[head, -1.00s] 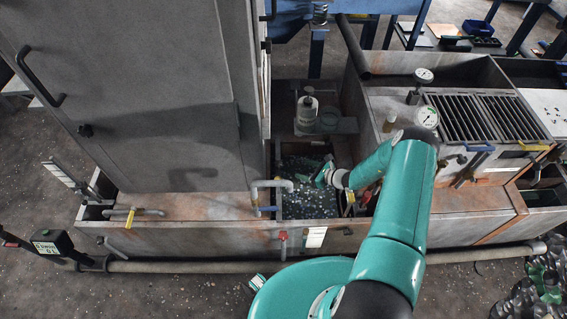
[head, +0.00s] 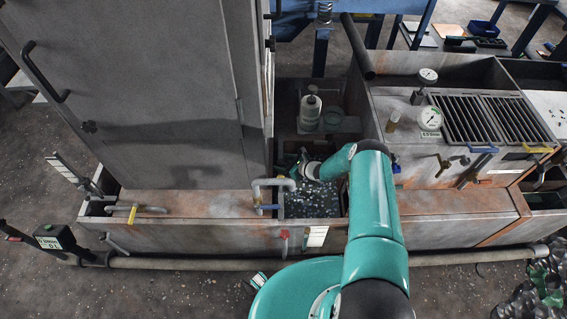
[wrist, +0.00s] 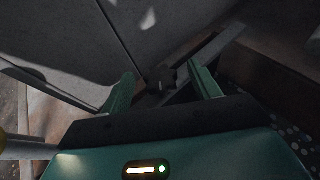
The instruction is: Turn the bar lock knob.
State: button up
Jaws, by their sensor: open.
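A small dark knob (wrist: 161,79), which looks like the bar lock knob, shows in the wrist view on a dark surface, between and beyond my fingertips. My gripper (wrist: 162,72) is open, with one green finger on each side of the knob in the picture. I cannot tell whether a finger touches it. In the head view, my gripper (head: 303,160) is low beside the right side of the tall grey cabinet (head: 165,100); its fingers are too small and dark to make out. The knob cannot be made out there.
A machine with gauges and a slatted grate (head: 490,118) stands to the right.

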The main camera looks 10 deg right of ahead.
jog(key=c, duration=1)
jog(key=shift+n+g+y, duration=0.3)
jog(key=shift+w+d+n+g+y, duration=0.15)
jog(key=shift+n+g+y, duration=0.3)
jog(key=shift+n, duration=0.25)
jog(key=shift+w+n+g+y, duration=0.15)
jog(key=shift+n+g+y, duration=0.7)
jog(key=shift+n+g, duration=0.6)
jog(key=o, duration=1)
